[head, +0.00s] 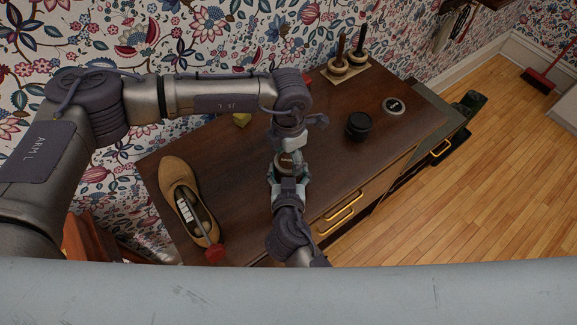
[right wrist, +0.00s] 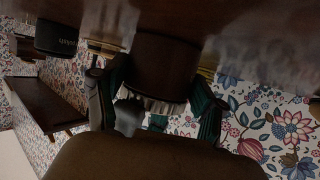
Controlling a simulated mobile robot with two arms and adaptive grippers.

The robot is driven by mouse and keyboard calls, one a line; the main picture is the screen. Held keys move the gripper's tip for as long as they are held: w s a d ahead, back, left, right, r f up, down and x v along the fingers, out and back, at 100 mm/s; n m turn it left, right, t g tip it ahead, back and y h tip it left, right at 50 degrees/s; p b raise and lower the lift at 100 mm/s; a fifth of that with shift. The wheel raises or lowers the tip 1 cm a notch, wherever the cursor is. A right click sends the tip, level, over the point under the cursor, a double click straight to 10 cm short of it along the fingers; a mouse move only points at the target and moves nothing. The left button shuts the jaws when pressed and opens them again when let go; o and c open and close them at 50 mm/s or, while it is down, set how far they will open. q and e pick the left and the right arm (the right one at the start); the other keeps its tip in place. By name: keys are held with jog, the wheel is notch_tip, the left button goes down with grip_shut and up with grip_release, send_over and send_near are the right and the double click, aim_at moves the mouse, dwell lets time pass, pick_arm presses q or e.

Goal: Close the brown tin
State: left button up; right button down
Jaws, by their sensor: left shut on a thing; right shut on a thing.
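The brown tin (right wrist: 165,62) is a dark brown cylinder above the dresser top, between the fingers of my right gripper (right wrist: 158,95), which is shut on it. A pale ribbed rim (right wrist: 155,104), which looks like its lid, adjoins the tin's end in the right wrist view. In the head view my left gripper (head: 287,152) reaches down from above to a round labelled top (head: 286,160), apparently the lid, and is shut on it. My right gripper (head: 287,178) comes from the front. The fingers hide much of tin and lid. I cannot tell whether the lid is fully seated.
A brown shoe (head: 180,180) with a red-ended brush (head: 213,254) is at left. A yellow block (head: 241,119) sits behind my left arm.

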aim_at(289, 160)
pick_arm(q)
jog(key=shift+f+m, duration=0.15)
jog(key=shift+m, duration=0.25)
jog(key=o, duration=1.3)
jog(key=shift+o, duration=0.2)
notch_tip(289, 160, up, 12)
pick_arm(e)
grip_release()
